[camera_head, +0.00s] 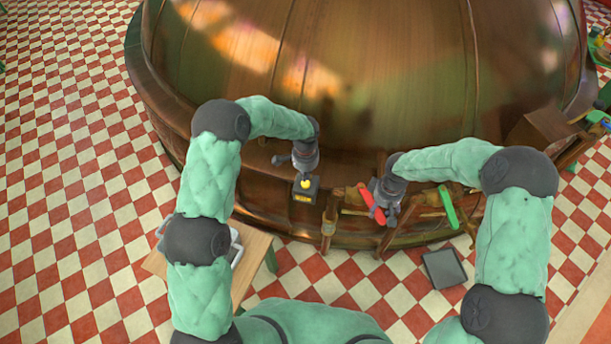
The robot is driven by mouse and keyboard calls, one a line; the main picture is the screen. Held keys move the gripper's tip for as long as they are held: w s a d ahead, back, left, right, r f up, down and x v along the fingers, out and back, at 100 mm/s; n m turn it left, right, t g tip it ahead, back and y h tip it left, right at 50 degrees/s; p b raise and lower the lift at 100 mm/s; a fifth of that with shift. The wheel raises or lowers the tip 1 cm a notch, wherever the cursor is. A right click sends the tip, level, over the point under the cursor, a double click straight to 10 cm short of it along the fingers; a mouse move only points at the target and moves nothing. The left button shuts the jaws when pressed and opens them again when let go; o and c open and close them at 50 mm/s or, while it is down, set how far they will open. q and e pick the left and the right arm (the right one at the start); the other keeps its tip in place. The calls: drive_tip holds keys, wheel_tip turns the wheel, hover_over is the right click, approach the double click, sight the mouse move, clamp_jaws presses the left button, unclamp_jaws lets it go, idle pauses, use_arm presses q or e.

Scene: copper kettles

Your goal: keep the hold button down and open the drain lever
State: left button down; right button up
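A small dark box with a yellow button (304,185) and a yellow label stands at the front of the copper kettle (385,75). My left gripper (302,176) points down right above the button; I cannot tell if it touches it. A red lever handle (370,204) slants in front of the kettle's base. My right gripper (385,212) is beside the red handle and overlaps its lower end; whether it grips it is unclear. A green lever handle (448,207) stands further right, apart from both grippers. No label shows which lever is the drain one. Finger openings are too small to tell.
Brown wooden or copper framework (328,222) stands around the levers. A wooden table (255,258) with a white item is at lower left. A dark grey square plate (444,269) lies at lower right. The red-and-white checkered floor (75,190) is open at left.

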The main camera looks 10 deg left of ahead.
use_arm(q)
wheel_tip(320, 180, up, 13)
drive_tip(key=p, duration=0.7)
drive_tip(key=shift+p, duration=0.35)
use_arm(e)
drive_tip(key=shift+r, duration=4)
use_arm(q)
drive_tip(key=shift+f, duration=0.1)
use_arm(e)
wheel_tip(320, 180, up, 10)
drive_tip(key=p, duration=0.7)
hover_over(380, 210)
use_arm(q)
wheel_tip(380, 210, up, 7)
drive_tip(key=shift+f, duration=0.15)
use_arm(e)
drive_tip(key=shift+s, duration=0.1)
